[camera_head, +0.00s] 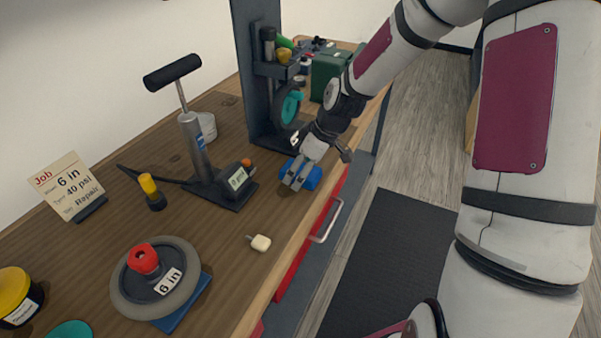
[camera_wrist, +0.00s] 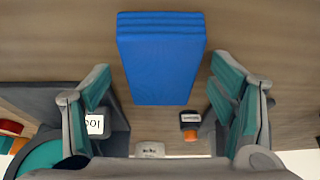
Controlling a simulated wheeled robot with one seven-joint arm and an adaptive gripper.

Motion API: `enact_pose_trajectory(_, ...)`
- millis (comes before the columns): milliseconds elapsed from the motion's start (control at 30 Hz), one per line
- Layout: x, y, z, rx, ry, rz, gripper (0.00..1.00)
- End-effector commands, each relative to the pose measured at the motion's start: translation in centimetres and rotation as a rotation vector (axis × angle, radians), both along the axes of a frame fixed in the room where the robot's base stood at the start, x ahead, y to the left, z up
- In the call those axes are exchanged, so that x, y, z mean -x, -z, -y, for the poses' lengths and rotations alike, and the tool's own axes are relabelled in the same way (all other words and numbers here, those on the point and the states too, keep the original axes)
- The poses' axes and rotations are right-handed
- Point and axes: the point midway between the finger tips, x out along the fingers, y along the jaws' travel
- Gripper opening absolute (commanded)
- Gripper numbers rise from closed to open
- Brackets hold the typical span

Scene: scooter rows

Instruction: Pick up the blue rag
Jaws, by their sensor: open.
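The blue rag (camera_head: 314,178) is a folded block on the wooden workbench near its front edge, partly hidden by my gripper in the head view. In the wrist view the rag (camera_wrist: 160,62) shows as a blue rectangle with layered folds along its top edge. My gripper (camera_head: 297,174) is open and points down over the rag. In the wrist view the teal-padded fingers of my gripper (camera_wrist: 160,82) stand left and right of the rag, with a gap on each side. I cannot tell the exact height of the fingertips above the bench.
A floor pump (camera_head: 196,150) with a labelled gauge base stands left of the rag. A dark press (camera_head: 262,75) stands behind. A wheel (camera_head: 125,285) on a blue pad (camera_head: 187,308) and a small cream object (camera_head: 260,243) lie nearer. Bench around the rag is mostly clear.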

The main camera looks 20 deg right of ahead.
Motion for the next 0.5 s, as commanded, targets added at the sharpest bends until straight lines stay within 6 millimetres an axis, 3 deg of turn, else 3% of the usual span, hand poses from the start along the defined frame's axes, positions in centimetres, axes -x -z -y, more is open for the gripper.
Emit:
enact_pose_trajectory(167,0.00,0.01,0.00,0.000,0.000,0.000,0.78)
enact_pose_trajectory(367,0.01,0.01,0.00,0.000,0.000,0.000,0.32)
enact_pose_trajectory(500,0.01,0.02,-0.01,-0.001,0.000,-0.001,0.30)
